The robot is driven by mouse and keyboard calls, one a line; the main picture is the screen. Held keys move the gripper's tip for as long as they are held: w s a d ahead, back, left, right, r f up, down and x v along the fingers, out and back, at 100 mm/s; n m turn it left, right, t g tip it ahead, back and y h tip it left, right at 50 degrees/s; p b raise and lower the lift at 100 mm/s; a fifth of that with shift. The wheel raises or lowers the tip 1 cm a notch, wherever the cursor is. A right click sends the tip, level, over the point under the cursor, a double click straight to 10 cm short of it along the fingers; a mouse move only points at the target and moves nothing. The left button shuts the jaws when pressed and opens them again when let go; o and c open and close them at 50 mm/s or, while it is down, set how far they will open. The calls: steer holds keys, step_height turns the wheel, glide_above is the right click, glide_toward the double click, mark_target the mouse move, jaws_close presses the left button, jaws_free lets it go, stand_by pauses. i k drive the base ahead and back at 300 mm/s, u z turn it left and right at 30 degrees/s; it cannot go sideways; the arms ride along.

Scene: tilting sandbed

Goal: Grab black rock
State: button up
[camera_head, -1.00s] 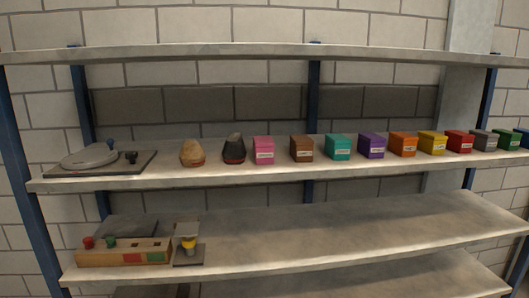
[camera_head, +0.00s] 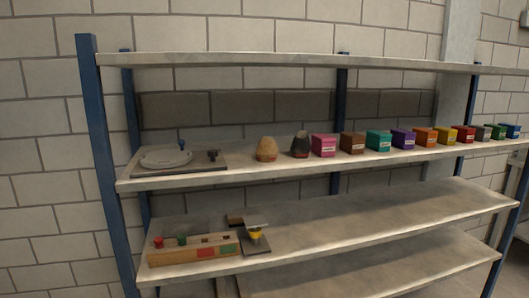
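The black rock (camera_head: 300,145) stands on the upper-middle shelf (camera_head: 180,178), with a reddish band near its base. A tan rock (camera_head: 267,149) stands just left of it, and a pink box (camera_head: 323,146) stands close on its right. My gripper does not show in the head view.
A row of coloured boxes runs right from the pink one, starting with a brown box (camera_head: 352,143). A round grey plate device (camera_head: 167,158) sits at the shelf's left end. A wooden button panel (camera_head: 195,249) and a small yellow-topped device (camera_head: 255,236) sit on the shelf below. Blue posts (camera_head: 105,160) frame the rack.

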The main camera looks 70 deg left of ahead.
mark_target(300, 148)
steer(key=k, duration=0.55)
steer(key=u, duration=2.25)
